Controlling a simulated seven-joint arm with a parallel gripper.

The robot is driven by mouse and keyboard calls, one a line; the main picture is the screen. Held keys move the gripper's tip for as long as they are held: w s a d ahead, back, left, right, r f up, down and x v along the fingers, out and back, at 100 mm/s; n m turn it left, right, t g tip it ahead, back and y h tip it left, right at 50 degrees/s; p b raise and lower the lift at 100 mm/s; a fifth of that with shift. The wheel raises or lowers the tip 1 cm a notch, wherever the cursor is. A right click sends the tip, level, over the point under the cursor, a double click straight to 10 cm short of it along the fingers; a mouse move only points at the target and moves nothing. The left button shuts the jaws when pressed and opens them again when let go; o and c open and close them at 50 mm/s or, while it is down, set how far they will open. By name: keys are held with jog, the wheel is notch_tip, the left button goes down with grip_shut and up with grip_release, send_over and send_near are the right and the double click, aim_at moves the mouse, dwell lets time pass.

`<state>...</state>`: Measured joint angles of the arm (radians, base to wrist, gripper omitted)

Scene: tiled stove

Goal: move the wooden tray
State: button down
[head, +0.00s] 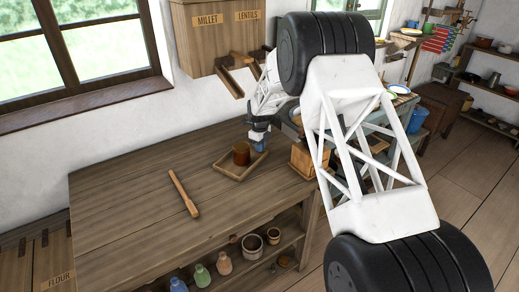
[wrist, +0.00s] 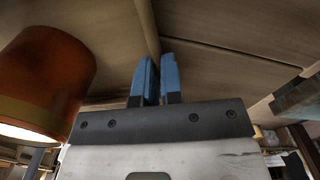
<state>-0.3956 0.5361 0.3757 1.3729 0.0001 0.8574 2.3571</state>
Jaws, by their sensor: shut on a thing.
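The wooden tray (head: 226,172) lies on the workbench near its far right part. A brown jar (head: 241,154) stands in the tray; in the wrist view the jar (wrist: 45,75) looms large at the left. My gripper (head: 259,146) is at the tray's right side, with its blue fingertips low by the rim. In the wrist view my gripper (wrist: 158,78) has its two fingers close together, shut on the tray's rim (wrist: 146,25), which runs up between them. The exact contact is partly hidden.
A wooden rolling pin (head: 184,194) lies on the workbench (head: 120,190) to the left of the tray. A wooden box (head: 302,160) stands by the bench's right end. Millet and lentil bins (head: 215,40) hang on the wall behind. The bench's left part is clear.

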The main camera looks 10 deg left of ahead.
jog(key=shift+w, duration=0.35)
jog(key=c, duration=1.2)
grip_release()
jog(key=shift+r, duration=3.9)
